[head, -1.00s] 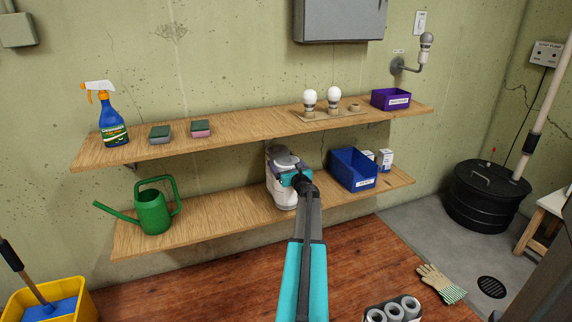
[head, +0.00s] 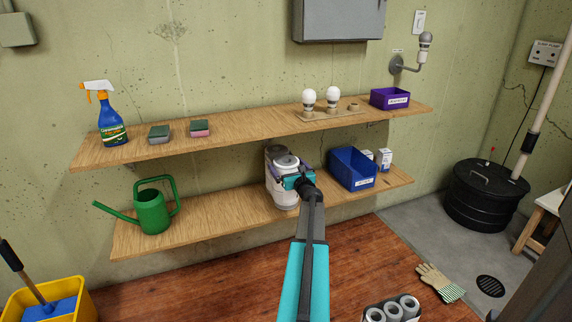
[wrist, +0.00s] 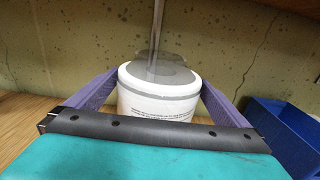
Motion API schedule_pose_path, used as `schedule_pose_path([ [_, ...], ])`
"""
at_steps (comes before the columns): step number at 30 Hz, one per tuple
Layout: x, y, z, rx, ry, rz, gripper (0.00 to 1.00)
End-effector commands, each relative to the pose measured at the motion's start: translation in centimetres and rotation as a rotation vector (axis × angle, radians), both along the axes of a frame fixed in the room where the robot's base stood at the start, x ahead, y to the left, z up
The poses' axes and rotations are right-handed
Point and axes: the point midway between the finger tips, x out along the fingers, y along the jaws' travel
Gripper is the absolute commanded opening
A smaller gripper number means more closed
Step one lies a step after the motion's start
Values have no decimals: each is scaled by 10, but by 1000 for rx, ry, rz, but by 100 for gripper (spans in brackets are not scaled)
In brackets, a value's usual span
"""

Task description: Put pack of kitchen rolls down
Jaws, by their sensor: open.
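A pack of pale rolls with hollow cores (head: 392,310) stands at the bottom edge of the head view, partly cut off, and fits the pack of kitchen rolls. My gripper (head: 290,172) is far from it, at the lower shelf. Its purple fingers are open on either side of a white cylinder with a grey-rimmed top (head: 286,190). The cylinder also shows between the fingers in the wrist view (wrist: 158,98), with small print on its side. Gaps show beside it at its upper part; its lower part is hidden by my gripper.
A blue bin (head: 352,170) and small white boxes stand right of my gripper on the lower shelf (head: 225,212). A green watering can (head: 153,212) is at left. The upper shelf (head: 240,128) overhangs. A glove (head: 440,283) lies on the floor.

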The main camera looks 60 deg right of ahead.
Motion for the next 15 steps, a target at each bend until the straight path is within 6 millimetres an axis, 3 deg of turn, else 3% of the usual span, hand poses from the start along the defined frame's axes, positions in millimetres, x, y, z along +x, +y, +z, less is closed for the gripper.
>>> schedule_pose_path([
  [15, -47, 34, 0, 1, 0, -2, 100],
])
